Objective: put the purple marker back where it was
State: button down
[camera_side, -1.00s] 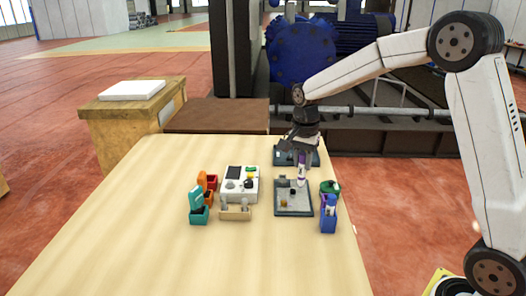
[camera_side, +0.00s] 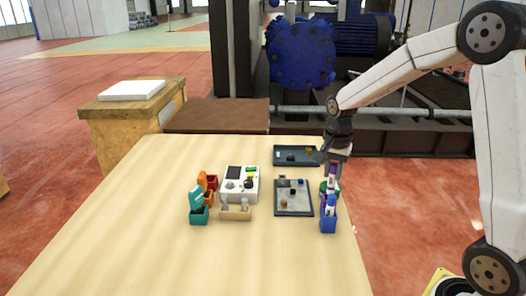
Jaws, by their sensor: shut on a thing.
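The purple marker (camera_side: 333,171) is white and purple and hangs roughly upright from my gripper (camera_side: 335,163). My gripper is shut on its upper end. The marker is above or just behind the blue holder (camera_side: 328,218), in line with a green round thing (camera_side: 323,187) there. I cannot tell whether the marker touches either. A blue-and-white marker (camera_side: 330,204) stands in the blue holder.
A grey tray (camera_side: 294,211) with small parts lies left of the holder. A dark tray (camera_side: 283,161) lies behind it. A white device (camera_side: 235,196), a wooden rack (camera_side: 235,214) and open coloured boxes (camera_side: 199,215) stand further left. The front table is clear.

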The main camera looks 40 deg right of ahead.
aim_at(331, 187)
jog(key=shift+f, duration=0.5)
jog(key=shift+f, duration=0.15)
jog(key=shift+f, duration=1.85)
jog(key=shift+f, duration=0.15)
jog(key=shift+c, duration=2.4)
grip_release()
notch_tip(331, 187, up, 12)
jog(key=shift+r, duration=0.2)
jog(key=shift+f, duration=0.1)
